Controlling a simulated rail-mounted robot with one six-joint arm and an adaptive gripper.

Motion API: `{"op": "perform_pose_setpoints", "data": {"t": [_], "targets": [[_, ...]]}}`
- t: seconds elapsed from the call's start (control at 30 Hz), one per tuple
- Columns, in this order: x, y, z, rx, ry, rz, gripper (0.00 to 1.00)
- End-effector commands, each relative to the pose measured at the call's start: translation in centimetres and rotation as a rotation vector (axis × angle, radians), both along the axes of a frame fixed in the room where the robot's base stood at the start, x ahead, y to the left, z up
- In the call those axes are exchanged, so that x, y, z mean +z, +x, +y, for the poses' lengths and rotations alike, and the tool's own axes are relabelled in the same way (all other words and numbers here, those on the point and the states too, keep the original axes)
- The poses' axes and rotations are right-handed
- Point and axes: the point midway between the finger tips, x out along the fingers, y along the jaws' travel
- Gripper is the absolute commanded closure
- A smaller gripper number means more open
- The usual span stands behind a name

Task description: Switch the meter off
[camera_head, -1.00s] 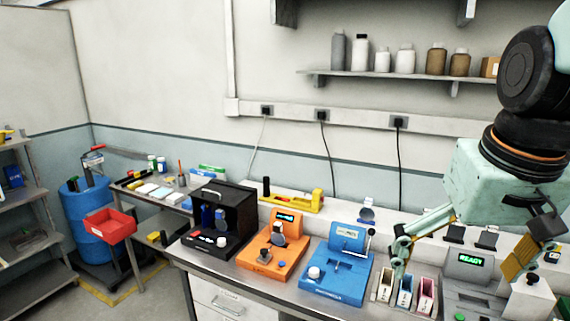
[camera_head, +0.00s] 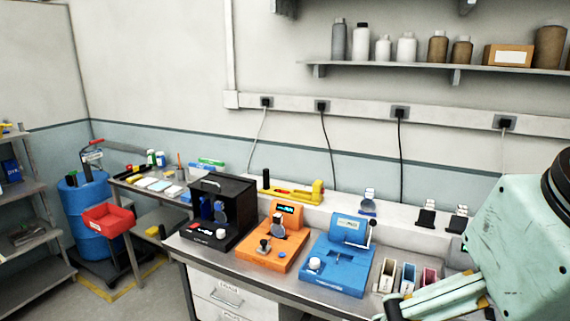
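No device carries a readable label naming it as the meter. An orange instrument (camera_head: 272,258) stands on the bench with a small lit display (camera_head: 287,209) and a knob. A blue instrument (camera_head: 335,272) beside it has a display (camera_head: 350,229), a white round knob (camera_head: 314,263) and a lever at its right side. A grey device at the right is mostly hidden behind my arm. My gripper (camera_head: 430,299) is at the lower right, in front of the bench's right part. One finger linkage shows; its other finger is cut off or hidden, so its opening cannot be told.
A black open-fronted box (camera_head: 222,208) stands left of the orange instrument. Small white, blue and pink bins (camera_head: 408,278) stand between the blue instrument and my arm. A yellow tool (camera_head: 298,193) lies on the back ledge. A bottle shelf (camera_head: 420,71) hangs above.

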Motion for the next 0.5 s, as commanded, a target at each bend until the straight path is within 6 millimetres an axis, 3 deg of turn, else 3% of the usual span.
{"op": "perform_pose_setpoints", "data": {"t": [0.4, 0.5], "targets": [[-0.25, -0.65, 0.21, 0.007, 0.001, -0.003, 0.0], [-0.25, -0.64, 0.21, 0.007, 0.001, -0.003, 0.07]]}}
